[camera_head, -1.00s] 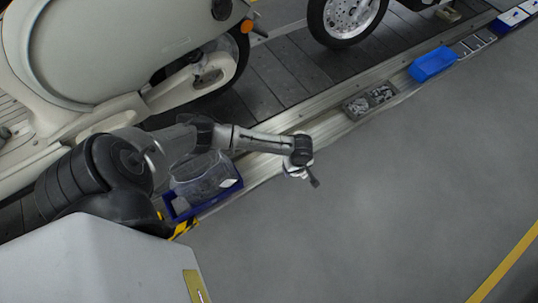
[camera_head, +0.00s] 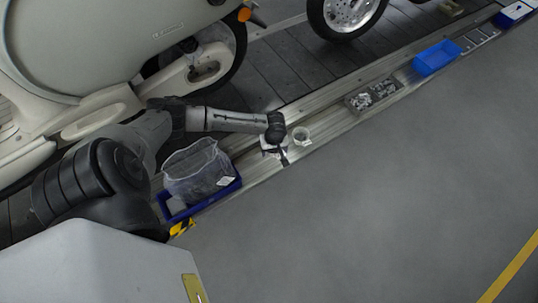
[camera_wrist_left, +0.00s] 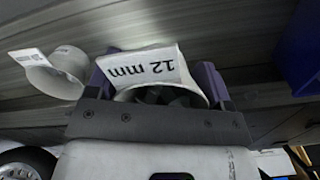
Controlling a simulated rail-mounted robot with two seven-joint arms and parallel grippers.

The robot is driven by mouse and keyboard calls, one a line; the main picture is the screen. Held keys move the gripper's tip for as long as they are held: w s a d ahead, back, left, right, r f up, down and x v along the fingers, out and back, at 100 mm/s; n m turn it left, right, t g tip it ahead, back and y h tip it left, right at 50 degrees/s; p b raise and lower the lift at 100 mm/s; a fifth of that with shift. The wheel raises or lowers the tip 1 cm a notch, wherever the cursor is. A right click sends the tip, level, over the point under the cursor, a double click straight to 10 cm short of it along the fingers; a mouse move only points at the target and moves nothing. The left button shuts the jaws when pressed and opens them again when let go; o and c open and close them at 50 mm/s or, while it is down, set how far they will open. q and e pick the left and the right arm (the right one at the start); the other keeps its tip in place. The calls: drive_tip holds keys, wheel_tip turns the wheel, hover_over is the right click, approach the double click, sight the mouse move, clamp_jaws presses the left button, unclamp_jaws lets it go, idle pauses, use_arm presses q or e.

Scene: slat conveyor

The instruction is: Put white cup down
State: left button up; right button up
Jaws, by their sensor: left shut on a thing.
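The white cup (camera_wrist_left: 165,68) with a "12 mm" label is between the fingers of my left gripper (camera_wrist_left: 155,85), which is shut on it. In the head view the left gripper (camera_head: 274,147) is over the metal ledge, with a bit of the white cup showing beneath it. Whether the held cup touches the ledge cannot be told. A second pale cup (camera_head: 301,136) stands on the ledge just right of the gripper. It also shows in the wrist view at the left (camera_wrist_left: 62,72), with its own label, apart from the held cup. My right gripper is not in view.
A blue bin (camera_head: 178,217) with a clear bag (camera_head: 196,172) stands left of the gripper. Along the metal ledge (camera_head: 325,119) to the right are a grey tray of small parts (camera_head: 372,94) and a blue box (camera_head: 436,58). A cream scooter (camera_head: 85,50) stands behind; the grey floor (camera_head: 370,210) is clear.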

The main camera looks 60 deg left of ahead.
use_arm(q)
drive_tip(key=shift+s+a+f+b, duration=0.25)
drive_tip(key=shift+a+f, duration=0.15)
drive_tip(key=shift+a, duration=0.2)
drive_tip(key=shift+s+a+f+b, duration=0.1)
drive_tip(key=shift+a+f+b, duration=0.15)
drive_tip(key=shift+a+f, duration=0.25)
wheel_tip(320, 180, down, 4)
drive_tip(key=b, duration=0.3)
drive_tip(key=shift+r, duration=0.15)
drive_tip(key=shift+a, duration=0.1)
drive_tip(key=o, duration=0.9)
wheel_tip(320, 180, up, 11)
drive_tip(key=p, duration=0.6)
drive_tip(key=shift+r+p, duration=0.5)
